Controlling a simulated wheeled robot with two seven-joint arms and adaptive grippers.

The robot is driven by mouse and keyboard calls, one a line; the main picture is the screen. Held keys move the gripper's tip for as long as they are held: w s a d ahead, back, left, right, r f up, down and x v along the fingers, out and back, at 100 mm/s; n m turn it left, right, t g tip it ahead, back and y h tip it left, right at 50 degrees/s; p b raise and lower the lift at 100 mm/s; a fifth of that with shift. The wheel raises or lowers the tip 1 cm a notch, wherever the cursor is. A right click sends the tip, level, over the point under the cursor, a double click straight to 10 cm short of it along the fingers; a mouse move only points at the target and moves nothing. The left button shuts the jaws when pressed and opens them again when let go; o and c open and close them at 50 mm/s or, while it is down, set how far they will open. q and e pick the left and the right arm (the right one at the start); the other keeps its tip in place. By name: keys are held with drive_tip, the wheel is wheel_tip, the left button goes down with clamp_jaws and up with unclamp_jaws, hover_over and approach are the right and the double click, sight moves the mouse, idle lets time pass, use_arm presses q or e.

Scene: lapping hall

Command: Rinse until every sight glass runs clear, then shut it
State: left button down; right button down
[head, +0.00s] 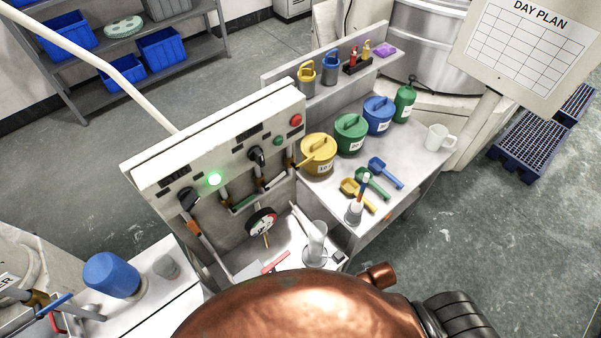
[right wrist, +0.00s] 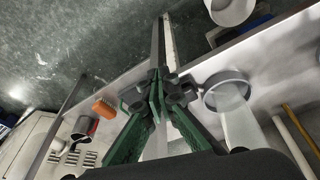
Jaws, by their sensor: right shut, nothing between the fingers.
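A white upright panel (head: 165,172) in the head view carries dark knobs (head: 257,156), a lit green lamp (head: 214,179) and a red button (head: 296,120). Short pipes with coloured handles, one of them green (head: 245,203), run along its front. I cannot tell which parts are the sight glasses or whether what is in them is clear. My right gripper (right wrist: 160,84), with green fingers, is shut and empty in the right wrist view, beside a pale cylinder with a grey rim (right wrist: 226,80). My left gripper is out of view.
A clear cylinder (head: 317,240) stands below the panel. The side bench (head: 415,165) holds yellow, green and blue lidded pots (head: 350,134), scoops (head: 385,172) and a white mug (head: 438,138). A blue container (head: 110,274) stands at left.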

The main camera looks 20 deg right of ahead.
drive_tip(key=w+r+t+p, duration=0.1)
drive_tip(key=w+r, duration=0.2)
drive_tip(key=r, duration=0.7)
drive_tip(key=w+r+t+p, duration=0.1)
drive_tip(key=w+r+p, duration=0.15)
drive_tip(key=r, duration=0.85)
drive_tip(key=w+a+r+n+t, duration=0.1)
drive_tip(key=w+a+r+t, duration=0.3)
drive_tip(key=w, duration=0.3)
drive_tip(key=w+a+r+n+t, duration=0.1)
drive_tip(key=w+a+r+t, duration=0.1)
drive_tip(key=w+a+r, duration=0.35)
drive_tip(key=w+a+r+n+t+y, duration=0.35)
drive_tip(key=w+a+r+y, duration=0.3)
drive_tip(key=a, duration=0.35)
drive_tip(key=p, duration=0.2)
hover_over(281, 178)
drive_tip(key=s, duration=0.3)
drive_tip(key=shift+h, duration=0.45)
drive_tip(key=f, duration=0.4)
drive_tip(key=shift+w+a+f, duration=0.25)
drive_tip(key=shift+a, duration=0.1)
drive_tip(key=shift+d+f+b, duration=0.15)
drive_tip(key=shift+f+b, duration=0.15)
drive_tip(key=shift+f, duration=0.5)
